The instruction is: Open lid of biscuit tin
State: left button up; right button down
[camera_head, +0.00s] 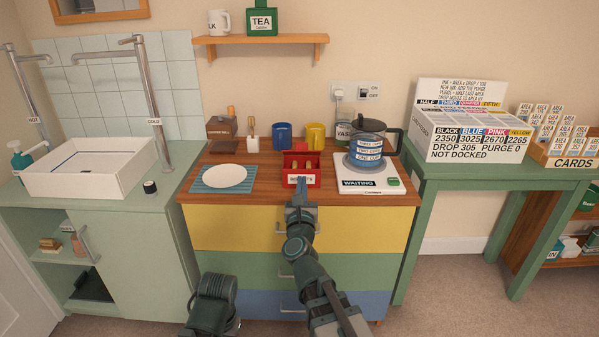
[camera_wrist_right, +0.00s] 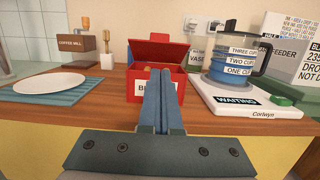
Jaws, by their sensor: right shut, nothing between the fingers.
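The red biscuit tin (camera_head: 314,174) stands on the wooden counter top, with a white label on its front. Its lid (camera_wrist_right: 155,50) is raised and tilted up at the back, and the dark inside shows below it in the right wrist view. Tan biscuits seem to show inside in the head view. My right gripper (camera_head: 298,188) is shut and empty, right in front of the tin, covering part of its label. Its fingers (camera_wrist_right: 159,72) overlap the tin front in the wrist view; I cannot tell whether they touch it. My left gripper is out of view.
A white plate (camera_head: 225,175) on a blue mat lies left of the tin. A kettle (camera_head: 366,145) on a white base (camera_head: 388,184) stands close on the right. Blue (camera_head: 282,136) and yellow (camera_head: 316,136) mugs stand behind. Drawers are below the counter.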

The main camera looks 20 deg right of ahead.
aim_at(302, 148)
jog(key=p+x, duration=0.1)
jog(key=x, duration=0.9)
jog(key=shift+p, duration=0.35)
jog(key=shift+w+r+p, duration=0.15)
jog(key=shift+r+p, duration=0.25)
jog(key=shift+r, duration=0.05)
jog(key=shift+w+d+r+p, duration=0.1)
jog(key=shift+w+r+p, duration=0.2)
jog(key=shift+r+p, duration=0.25)
jog(key=shift+w+d+r+p, duration=0.1)
jog(key=shift+w+r+p, duration=0.15)
jog(key=shift+r+p, duration=0.25)
jog(key=shift+w+d+r+p, duration=0.2)
jog(key=shift+w+r+p, duration=0.8)
jog(key=shift+r+p, duration=0.05)
jog(key=shift+w+d+r+p, duration=0.2)
jog(key=shift+w+r+p, duration=0.15)
jog(key=shift+w, duration=0.35)
jog(key=shift+w+d+r+p, duration=0.2)
jog(key=shift+w+r+p, duration=0.15)
jog(key=shift+w, duration=0.3)
jog(key=shift+x, duration=1.5)
jog(key=shift+f, duration=0.1)
jog(key=shift+s+p, duration=0.1)
jog(key=shift+p, duration=0.25)
